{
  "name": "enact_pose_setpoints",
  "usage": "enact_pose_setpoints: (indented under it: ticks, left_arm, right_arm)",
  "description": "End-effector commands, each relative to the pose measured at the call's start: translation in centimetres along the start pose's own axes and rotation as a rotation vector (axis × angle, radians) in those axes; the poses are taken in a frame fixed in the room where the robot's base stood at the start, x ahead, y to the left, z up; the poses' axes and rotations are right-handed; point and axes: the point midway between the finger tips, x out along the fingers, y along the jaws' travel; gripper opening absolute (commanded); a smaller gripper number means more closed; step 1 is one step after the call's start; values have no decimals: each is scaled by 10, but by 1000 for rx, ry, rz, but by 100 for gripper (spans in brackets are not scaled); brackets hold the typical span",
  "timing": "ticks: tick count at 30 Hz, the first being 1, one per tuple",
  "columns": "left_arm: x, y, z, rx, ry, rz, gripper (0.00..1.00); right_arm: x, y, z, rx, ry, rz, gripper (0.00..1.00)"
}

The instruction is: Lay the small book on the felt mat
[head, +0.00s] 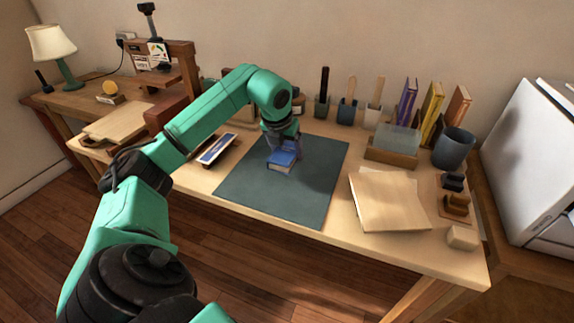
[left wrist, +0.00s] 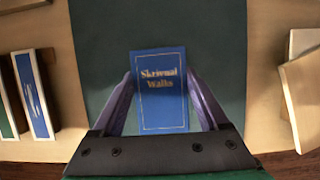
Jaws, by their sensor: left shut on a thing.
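The small blue book (head: 282,160) is at the felt mat's middle in the head view, its cover facing up. In the left wrist view the book (left wrist: 160,90) shows gold lettering and lies between the two purple fingers. My left gripper (head: 284,146) is shut on it from above. The dark green felt mat (head: 300,200) lies flat on the table and spreads under and around the book. I cannot tell whether the book touches the mat or is just above it. My right gripper is not in view.
A tray with a blue-and-white item (head: 216,149) is left of the mat. Tan boards or folders (head: 388,202) lie to the right. Cups, upright books (head: 430,108) and a dark mug (head: 453,148) line the back right. The mat around the book is clear.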

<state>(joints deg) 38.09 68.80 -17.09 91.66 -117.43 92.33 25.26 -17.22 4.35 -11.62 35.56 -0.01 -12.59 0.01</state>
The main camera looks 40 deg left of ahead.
Motion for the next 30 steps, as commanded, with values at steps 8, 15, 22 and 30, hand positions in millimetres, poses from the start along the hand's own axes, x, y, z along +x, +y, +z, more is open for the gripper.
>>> enact_pose_setpoints:
  ticks: [8,15,22,30]
  left_arm:
    - [36,0,-15,-1,-1,0,17]
    - [38,0,-15,0,-1,0,17]
    - [38,0,-16,0,-1,0,100]
    - [19,0,-13,1,-5,1,100]
  right_arm:
    - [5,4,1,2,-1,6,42]
    - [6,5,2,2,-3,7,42]
    - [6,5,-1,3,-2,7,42]
    - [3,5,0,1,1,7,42]
